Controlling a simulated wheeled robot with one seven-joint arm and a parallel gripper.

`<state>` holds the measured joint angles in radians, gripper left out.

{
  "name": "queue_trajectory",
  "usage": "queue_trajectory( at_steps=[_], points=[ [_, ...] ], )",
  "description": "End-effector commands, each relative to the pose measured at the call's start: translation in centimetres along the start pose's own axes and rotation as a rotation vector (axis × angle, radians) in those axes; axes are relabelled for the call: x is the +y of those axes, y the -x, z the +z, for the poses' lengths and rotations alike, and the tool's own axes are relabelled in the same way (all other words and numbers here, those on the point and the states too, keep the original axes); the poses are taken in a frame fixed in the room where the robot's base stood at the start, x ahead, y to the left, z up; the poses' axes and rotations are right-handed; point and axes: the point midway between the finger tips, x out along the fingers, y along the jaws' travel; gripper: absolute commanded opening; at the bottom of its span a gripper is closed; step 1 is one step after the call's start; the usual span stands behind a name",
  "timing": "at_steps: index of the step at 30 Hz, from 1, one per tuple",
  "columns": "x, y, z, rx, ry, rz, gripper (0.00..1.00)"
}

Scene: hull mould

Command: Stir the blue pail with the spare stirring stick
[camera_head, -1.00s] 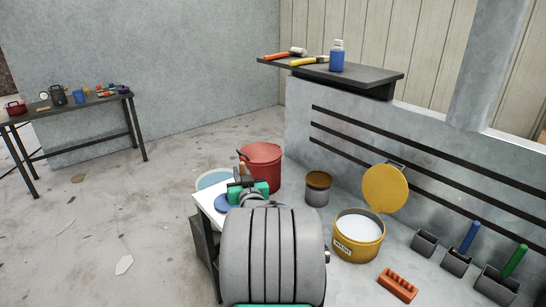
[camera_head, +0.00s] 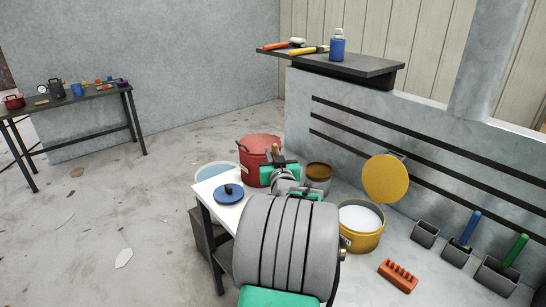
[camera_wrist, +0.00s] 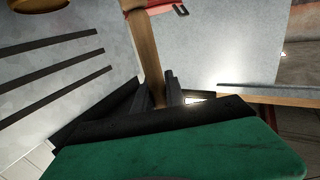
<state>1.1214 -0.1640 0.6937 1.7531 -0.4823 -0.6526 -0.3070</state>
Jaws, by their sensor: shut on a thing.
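The far end of the stick is not clear. A round, pale-rimmed vessel with light blue inside (camera_head: 214,172) stands behind the white table, left of the red pail, and looks like the blue pail. The table hides its lower part. My gripper is to the right of it, apart from it.
A blue lid (camera_head: 229,196) lies on the white table (camera_head: 208,191). A red pail (camera_head: 260,146), a brown-topped tin (camera_head: 318,172) and an open yellow pail (camera_head: 361,238) with white contents stand nearby. Floor at left is mostly clear.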

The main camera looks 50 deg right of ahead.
Motion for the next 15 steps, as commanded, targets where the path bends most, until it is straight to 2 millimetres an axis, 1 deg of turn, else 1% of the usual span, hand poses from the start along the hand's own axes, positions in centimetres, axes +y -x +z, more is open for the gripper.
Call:
queue_trajectory(
  at_steps=[1,8,15],
  points=[
    [0.0,0.0,1.1,0.001,0.001,0.000,0.00],
    [0.0,0.0,3.1,0.003,0.001,0.000,0.00],
    [0.0,0.0,5.6,0.002,0.001,0.000,0.00]
  ],
)
